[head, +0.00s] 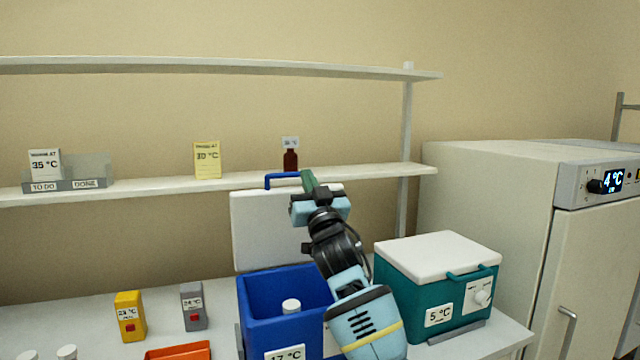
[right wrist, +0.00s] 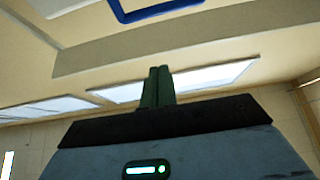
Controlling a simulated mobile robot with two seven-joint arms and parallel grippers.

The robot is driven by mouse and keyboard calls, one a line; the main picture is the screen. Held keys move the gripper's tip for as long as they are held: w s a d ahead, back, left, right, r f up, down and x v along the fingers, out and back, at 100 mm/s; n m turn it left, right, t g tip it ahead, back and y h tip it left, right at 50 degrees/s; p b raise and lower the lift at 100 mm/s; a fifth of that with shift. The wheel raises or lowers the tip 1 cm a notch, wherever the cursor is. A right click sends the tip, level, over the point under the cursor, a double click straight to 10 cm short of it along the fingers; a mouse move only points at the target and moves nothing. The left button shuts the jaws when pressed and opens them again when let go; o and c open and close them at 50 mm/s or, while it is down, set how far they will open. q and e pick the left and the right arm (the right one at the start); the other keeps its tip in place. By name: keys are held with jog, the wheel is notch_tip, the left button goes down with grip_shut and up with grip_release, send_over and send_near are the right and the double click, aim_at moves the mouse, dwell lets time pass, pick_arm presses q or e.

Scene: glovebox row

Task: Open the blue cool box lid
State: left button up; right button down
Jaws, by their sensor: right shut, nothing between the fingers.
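The blue cool box (head: 262,296) stands on the bench with its white lid (head: 262,230) raised upright at the back, so the box is open. The lid's blue handle (head: 282,178) is at its top edge, and it also shows at the top of the right wrist view (right wrist: 150,8). My right gripper (head: 308,180) is shut and empty, with its green fingertips close to the right end of the handle. In the right wrist view the fingers (right wrist: 157,85) are together, apart from the handle. A white-capped bottle (head: 291,306) is inside the box. My left gripper is not in view.
A teal cool box (head: 400,285) with a closed white lid stands to the right, near a large white cabinet (head: 490,220). A shelf (head: 130,190) runs behind with cards and a brown bottle (head: 290,160). Yellow (head: 129,316) and grey (head: 193,306) timers stand left.

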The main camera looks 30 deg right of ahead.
jog(key=s+a, duration=0.1)
jog(key=s, duration=0.5)
jog(key=shift+a+r, duration=0.3)
